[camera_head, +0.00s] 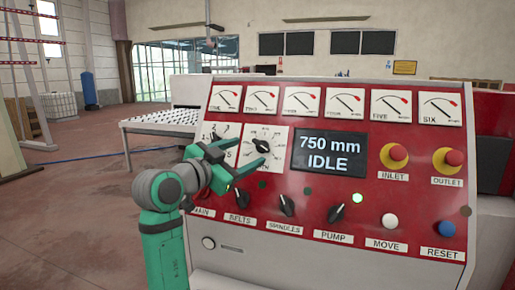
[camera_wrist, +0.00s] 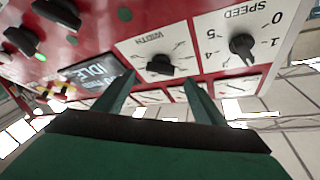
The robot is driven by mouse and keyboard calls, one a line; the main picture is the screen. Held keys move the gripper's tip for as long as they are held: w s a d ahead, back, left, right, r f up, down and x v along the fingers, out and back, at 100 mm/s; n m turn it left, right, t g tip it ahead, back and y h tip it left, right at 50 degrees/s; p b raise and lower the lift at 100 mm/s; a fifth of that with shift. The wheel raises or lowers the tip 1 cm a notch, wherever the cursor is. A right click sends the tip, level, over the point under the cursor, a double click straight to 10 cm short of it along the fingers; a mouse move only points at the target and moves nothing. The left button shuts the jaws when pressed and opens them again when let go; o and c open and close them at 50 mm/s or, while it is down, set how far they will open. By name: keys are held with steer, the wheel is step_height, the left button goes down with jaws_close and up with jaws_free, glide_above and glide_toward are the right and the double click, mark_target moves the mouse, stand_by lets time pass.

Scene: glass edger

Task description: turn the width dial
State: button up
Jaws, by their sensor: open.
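The width dial (camera_wrist: 160,65) is a black knob on a white scale plate lettered WIDTH, upside down in the wrist view. In the head view the same dial (camera_head: 261,146) sits left of the display, its plate partly covered by my gripper. My gripper (camera_head: 246,153) is open in front of the panel, with nothing held. In the wrist view my gripper's fingertips (camera_wrist: 159,77) lie on either side of the knob's line; I cannot tell whether they touch it. The display (camera_head: 330,153) reads 750 mm IDLE.
The speed dial (camera_wrist: 241,45) is close beside the width dial. Selector switches run along the lower panel, including the belts switch (camera_head: 238,196). Gauges line the top.

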mark_target(259, 146)
steer(key=x, duration=0.6)
steer(key=shift+w, duration=0.15)
steer(key=shift+d, duration=0.25)
steer(key=shift+c, duration=0.6)
steer(key=shift+a, duration=0.15)
steer(key=c, duration=0.9)
